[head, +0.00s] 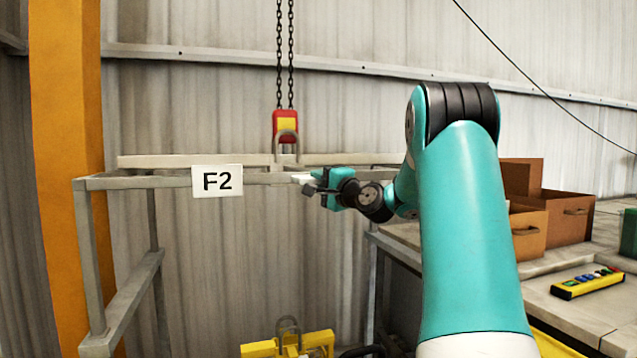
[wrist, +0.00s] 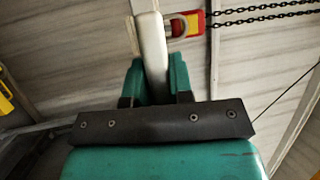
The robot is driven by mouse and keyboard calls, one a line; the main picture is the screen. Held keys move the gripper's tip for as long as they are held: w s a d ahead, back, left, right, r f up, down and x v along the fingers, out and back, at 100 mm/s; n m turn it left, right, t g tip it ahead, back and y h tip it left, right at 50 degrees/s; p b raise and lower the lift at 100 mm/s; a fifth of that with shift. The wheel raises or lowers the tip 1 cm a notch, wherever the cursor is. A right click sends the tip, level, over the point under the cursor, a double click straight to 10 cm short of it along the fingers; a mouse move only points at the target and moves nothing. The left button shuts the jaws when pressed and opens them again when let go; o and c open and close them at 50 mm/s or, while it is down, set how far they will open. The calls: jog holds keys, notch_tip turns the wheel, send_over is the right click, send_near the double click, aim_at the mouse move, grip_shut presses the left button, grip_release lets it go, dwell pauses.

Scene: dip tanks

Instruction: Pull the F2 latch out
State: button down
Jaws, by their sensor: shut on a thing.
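The frame with the white F2 sign (head: 217,181) stands at left centre in the head view. My gripper (head: 318,187) is at the right part of its top rail. In the wrist view its two teal fingers (wrist: 155,78) are shut on a pale grey bar (wrist: 152,45), the F2 latch. A bit of the pale latch (head: 301,178) shows at the fingertips in the head view. The latch's far end and how it sits in the frame cannot be made out.
A red and yellow hoist block (head: 286,126) hangs on chains just behind the rail, near my gripper. A yellow lifting piece (head: 290,346) is below. On the right, a bench holds brown boxes (head: 568,216) and a yellow button pendant (head: 587,283). An orange column (head: 66,150) stands left.

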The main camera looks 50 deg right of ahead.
jog(key=s+a+b, duration=0.3)
jog(key=s, duration=0.3)
jog(key=shift+a+b, duration=0.4)
jog(key=c, duration=1)
grip_release()
